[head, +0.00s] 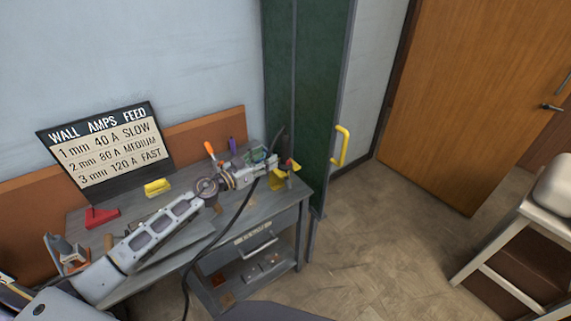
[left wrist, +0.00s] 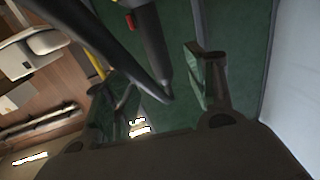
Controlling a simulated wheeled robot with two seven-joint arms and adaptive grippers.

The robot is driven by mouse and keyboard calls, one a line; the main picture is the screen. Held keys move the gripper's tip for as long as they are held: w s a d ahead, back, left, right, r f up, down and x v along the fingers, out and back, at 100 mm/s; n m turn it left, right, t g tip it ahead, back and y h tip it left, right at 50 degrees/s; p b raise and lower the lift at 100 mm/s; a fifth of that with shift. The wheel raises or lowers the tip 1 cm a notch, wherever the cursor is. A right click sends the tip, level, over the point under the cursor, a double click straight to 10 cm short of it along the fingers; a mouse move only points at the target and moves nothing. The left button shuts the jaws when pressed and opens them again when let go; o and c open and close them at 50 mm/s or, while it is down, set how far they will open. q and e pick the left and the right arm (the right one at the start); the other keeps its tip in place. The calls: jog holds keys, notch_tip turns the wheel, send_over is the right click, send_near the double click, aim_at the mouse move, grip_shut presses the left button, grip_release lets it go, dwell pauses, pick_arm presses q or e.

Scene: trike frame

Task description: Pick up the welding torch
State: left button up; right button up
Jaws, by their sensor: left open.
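The welding torch is dark, with a red trigger; in the left wrist view its body (left wrist: 150,45) passes between my two fingers, with a gap visible to the right finger. In the head view its dark upper part (head: 277,142) stands at the right end of the bench, partly hidden by my gripper, and a black cable runs down in front of the bench. My left gripper (head: 272,168) is open at the torch; its fingers also show in the left wrist view (left wrist: 160,90). Whether a finger touches the torch I cannot tell. My right gripper is not in view.
The grey bench (head: 285,205) has a drawer. Yellow parts (head: 278,181) sit by my left gripper. A green cabinet (head: 300,90) stands close behind. A letter board (head: 105,150), a yellow block (head: 157,187) and a red item (head: 100,217) are on the left.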

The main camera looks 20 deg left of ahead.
aim_at(282, 149)
pick_arm(q)
jog(key=x, duration=0.4)
jog(key=shift+w+d, duration=0.2)
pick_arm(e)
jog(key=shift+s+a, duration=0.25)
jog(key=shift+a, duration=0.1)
pick_arm(q)
jog(key=shift+x, duration=2.05)
jog(key=shift+w+d+b, duration=0.3)
jog(key=shift+b, duration=0.05)
jog(key=shift+w, duration=0.1)
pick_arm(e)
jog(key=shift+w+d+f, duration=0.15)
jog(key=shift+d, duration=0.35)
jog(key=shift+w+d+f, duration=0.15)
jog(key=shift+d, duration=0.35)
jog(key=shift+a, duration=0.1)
